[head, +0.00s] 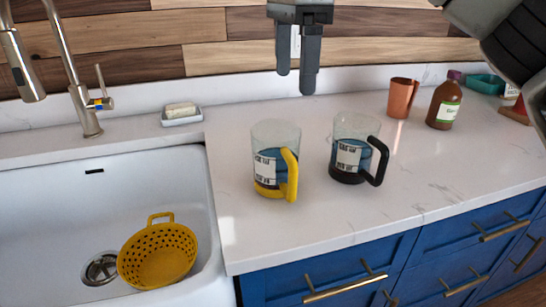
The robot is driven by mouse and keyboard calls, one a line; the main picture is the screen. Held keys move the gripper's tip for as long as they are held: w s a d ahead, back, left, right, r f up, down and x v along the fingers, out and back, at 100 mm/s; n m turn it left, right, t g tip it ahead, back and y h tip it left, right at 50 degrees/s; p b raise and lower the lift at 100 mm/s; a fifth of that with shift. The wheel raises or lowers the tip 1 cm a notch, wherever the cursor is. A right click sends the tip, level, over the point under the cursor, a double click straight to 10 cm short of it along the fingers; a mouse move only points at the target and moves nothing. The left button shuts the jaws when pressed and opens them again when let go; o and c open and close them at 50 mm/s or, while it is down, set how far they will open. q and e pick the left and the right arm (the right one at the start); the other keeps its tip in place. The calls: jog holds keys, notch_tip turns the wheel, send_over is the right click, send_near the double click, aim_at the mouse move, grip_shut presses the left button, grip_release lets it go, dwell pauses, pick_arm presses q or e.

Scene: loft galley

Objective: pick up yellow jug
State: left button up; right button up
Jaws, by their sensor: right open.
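The yellow jug (268,186) stands upright on the white counter, right of the sink. It is a clear measuring jug with a yellow base, a yellow handle toward the front right, a printed label and blue contents. A similar jug with a black base and handle (349,158) stands to its right, a little farther back. My right gripper (296,80) hangs above and behind the two jugs, fingers pointing down. It is open and empty, apart from both jugs. My left gripper is out of view.
The white sink (60,200) at left holds a yellow colander (158,256). A tap (75,75) and a soap dish (182,117) are behind it. A copper cup (402,97), brown bottle (444,103) and teal dish (484,84) stand back right. The front right counter is clear.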

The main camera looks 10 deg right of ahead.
jog(key=b, duration=0.2)
send_near(289, 154)
jog(key=f, duration=0.5)
jog(key=shift+s+d+f, duration=0.1)
jog(key=shift+d, duration=0.2)
jog(key=shift+a+f, duration=0.2)
jog(key=shift+f, duration=2.65)
jog(key=shift+r, duration=0.1)
jog(key=c, duration=1.4)
